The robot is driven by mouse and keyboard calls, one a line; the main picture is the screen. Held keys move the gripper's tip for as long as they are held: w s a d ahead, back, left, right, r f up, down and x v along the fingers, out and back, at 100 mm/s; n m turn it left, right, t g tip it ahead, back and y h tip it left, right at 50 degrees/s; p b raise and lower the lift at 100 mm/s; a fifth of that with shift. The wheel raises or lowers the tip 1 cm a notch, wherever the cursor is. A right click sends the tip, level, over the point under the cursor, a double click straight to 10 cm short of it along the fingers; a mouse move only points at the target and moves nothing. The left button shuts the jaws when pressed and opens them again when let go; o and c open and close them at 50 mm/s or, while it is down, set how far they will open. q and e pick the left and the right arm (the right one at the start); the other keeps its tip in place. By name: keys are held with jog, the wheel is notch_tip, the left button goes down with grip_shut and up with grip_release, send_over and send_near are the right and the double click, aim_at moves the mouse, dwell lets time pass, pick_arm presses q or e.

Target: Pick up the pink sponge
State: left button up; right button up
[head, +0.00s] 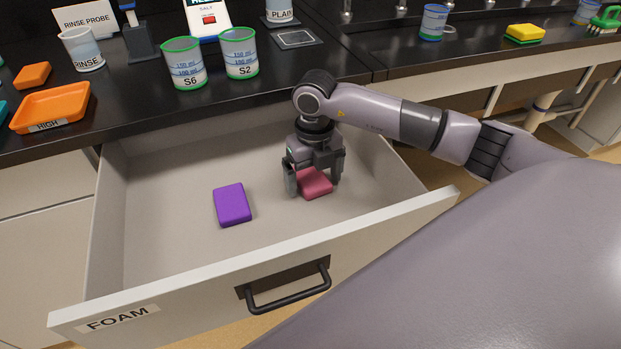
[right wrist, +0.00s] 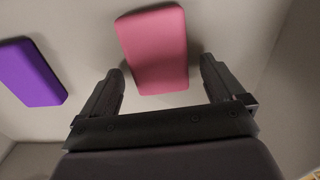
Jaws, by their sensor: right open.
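The pink sponge (head: 315,184) lies flat in the open drawer, right of its middle. My right gripper (head: 314,190) is above it, pointing down, with one finger on either side of the sponge in the head view. In the right wrist view the pink sponge (right wrist: 155,48) is ahead of and between the open fingers (right wrist: 160,88), and nothing is held. Whether the fingertips reach down to the sponge's height I cannot tell. My left gripper is in neither view.
A purple sponge (head: 232,205) lies left of the pink one; it also shows in the right wrist view (right wrist: 30,73). The drawer front (head: 270,270) and side walls surround both. Above, the dark counter (head: 130,105) holds cups S6 (head: 185,64) and S2 (head: 239,54) and an orange tray (head: 52,105).

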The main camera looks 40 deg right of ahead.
aim_at(314, 180)
jog(key=c, duration=1.1)
jog(key=shift+r, duration=0.1)
jog(key=shift+r+p, duration=1.15)
jog(key=shift+r, duration=8.8)
